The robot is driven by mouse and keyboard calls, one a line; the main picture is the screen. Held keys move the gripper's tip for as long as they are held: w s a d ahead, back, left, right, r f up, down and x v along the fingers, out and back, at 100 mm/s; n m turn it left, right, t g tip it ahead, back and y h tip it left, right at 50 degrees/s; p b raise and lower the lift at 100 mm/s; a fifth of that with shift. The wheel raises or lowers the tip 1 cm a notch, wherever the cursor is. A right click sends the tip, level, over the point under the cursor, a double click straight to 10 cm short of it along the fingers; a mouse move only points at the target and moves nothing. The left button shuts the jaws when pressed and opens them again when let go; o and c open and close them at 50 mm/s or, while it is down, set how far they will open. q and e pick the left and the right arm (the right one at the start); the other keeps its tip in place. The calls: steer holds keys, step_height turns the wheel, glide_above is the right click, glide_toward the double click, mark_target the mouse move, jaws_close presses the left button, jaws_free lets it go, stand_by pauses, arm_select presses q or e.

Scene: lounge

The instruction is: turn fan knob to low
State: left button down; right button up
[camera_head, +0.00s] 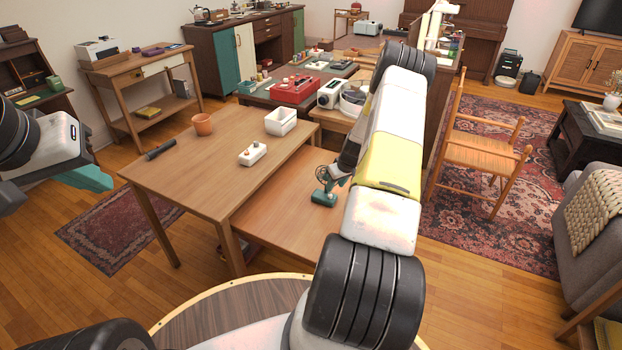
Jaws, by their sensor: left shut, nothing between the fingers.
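A small teal desk fan (324,198) with a dark round head stands on the lower wooden table, near its right side. Its knob is too small to make out. My right arm reaches over the table from the bottom, and its dark gripper (343,172) is close beside the fan's head, partly hidden by my own arm links. I cannot tell whether it touches the fan or whether its fingers are open. My left gripper (95,179), with teal fingers, is shut and empty at the left edge, far from the fan.
The higher table (200,190) beside it holds a terracotta pot (202,124), a dark cylinder (160,150), a white block with knobs (252,154) and a white bin (281,121). A wooden chair (483,160) stands right of my arm. The lower table's front is clear.

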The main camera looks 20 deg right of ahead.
mark_target(330, 195)
steer(key=x, duration=0.7)
jaws_close()
